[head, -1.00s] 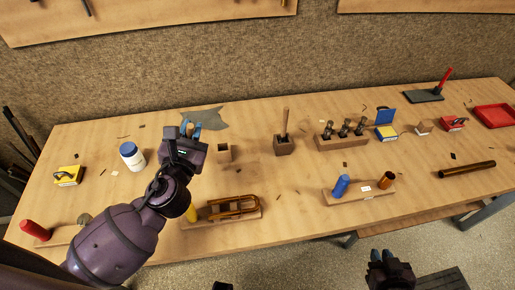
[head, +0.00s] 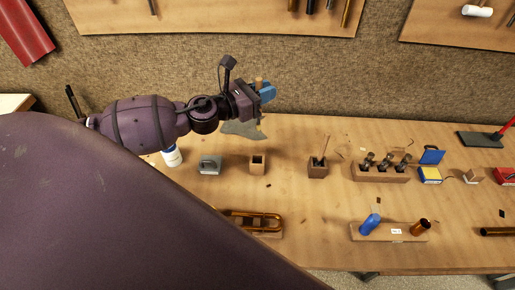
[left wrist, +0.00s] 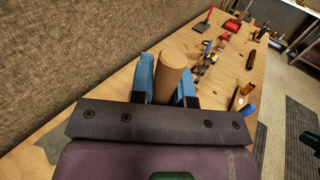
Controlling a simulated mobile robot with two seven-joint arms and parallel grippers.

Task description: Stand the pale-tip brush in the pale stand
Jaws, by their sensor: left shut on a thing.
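My left gripper (head: 265,93) is raised above the back part of the bench. Its blue fingers are shut on a tan wooden handle, which I take to be the brush (head: 259,83). The handle also stands between the fingers in the left wrist view (left wrist: 172,77). Its tip is hidden, so I cannot tell the tip colour. The pale stand (head: 258,170), a small block with a square dark hole, sits on the bench below the gripper and appears empty. A darker stand (head: 318,172) to its right holds a thin upright stick.
A grey flat sheet (head: 243,130) lies behind the pale stand. A grey block with a handle (head: 210,165) and a white jar (head: 171,157) are to its left. A brass tube piece (head: 250,222) is in front. A rack (head: 380,174) of dark tools is farther right.

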